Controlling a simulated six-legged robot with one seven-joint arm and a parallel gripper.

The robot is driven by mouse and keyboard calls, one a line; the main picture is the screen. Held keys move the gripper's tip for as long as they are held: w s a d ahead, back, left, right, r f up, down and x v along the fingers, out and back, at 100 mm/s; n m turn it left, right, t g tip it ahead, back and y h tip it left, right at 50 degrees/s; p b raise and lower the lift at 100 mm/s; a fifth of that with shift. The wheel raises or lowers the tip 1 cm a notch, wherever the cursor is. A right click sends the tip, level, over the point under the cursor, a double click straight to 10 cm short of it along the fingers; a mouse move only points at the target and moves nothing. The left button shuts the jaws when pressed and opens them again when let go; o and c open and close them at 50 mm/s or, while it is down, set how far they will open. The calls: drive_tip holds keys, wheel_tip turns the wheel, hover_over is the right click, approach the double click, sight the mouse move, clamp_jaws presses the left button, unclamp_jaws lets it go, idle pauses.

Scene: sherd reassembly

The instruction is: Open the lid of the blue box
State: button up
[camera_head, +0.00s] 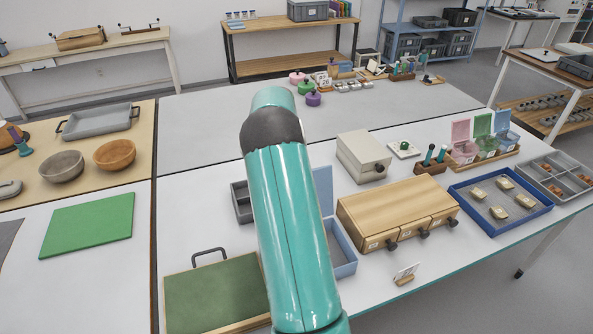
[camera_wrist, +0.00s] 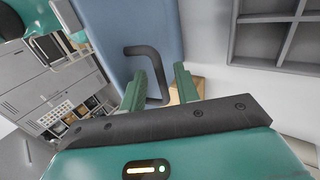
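The blue box (camera_head: 345,262) stands on the white table, partly hidden behind my arm in the head view. Its light-blue lid (camera_head: 323,190) stands raised at the back of the box. In the wrist view the lid (camera_wrist: 100,30) fills the upper middle and carries a dark looped handle (camera_wrist: 143,52). My gripper (camera_wrist: 160,80) has its two green fingers apart, with one leg of the handle between them and gaps visible on both sides. My arm hides the gripper in the head view.
A wooden drawer cabinet (camera_head: 390,208) stands right of the box. A green-topped board (camera_head: 215,297) with a handle lies to the left. A grey compartment tray (camera_head: 242,203) is behind my arm; grey compartments (camera_wrist: 270,38) show in the wrist view. A small card stand (camera_head: 405,275) stands in front.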

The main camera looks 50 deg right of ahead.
drive_tip(key=shift+s+d, duration=0.15)
drive_tip(key=v, duration=0.7)
drive_tip(key=shift+r, duration=0.15)
idle(0.6)
